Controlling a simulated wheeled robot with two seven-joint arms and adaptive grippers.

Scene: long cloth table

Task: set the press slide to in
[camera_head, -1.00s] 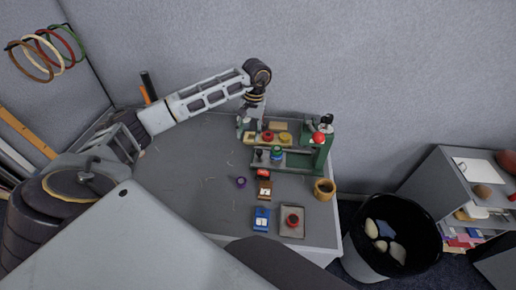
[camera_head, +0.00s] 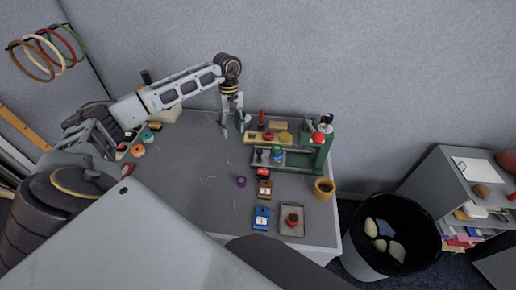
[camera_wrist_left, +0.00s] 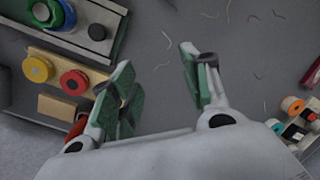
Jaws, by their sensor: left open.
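The green press (camera_head: 320,155) stands at the right back of the table, with a red knob on top. Its grey slide (camera_head: 296,160) reaches left from the press and carries a green-and-blue round piece (camera_head: 277,153) and a black knob (camera_head: 260,154). The slide (camera_wrist_left: 108,45) also shows at the upper left of the left wrist view, with its black knob (camera_wrist_left: 97,32). My left gripper (camera_head: 233,128) is open and empty, left of the slide and apart from it. Its spread fingers (camera_wrist_left: 158,62) have bare table between them in the wrist view. My right gripper is not in view.
A wooden rack (camera_head: 254,138) with red and yellow discs lies behind the slide, close to my left gripper. A purple ring (camera_head: 241,182), a blue stamp (camera_head: 261,218), a tray (camera_head: 292,231) and a wooden cup (camera_head: 324,188) stand in front. The table's middle left is mostly clear.

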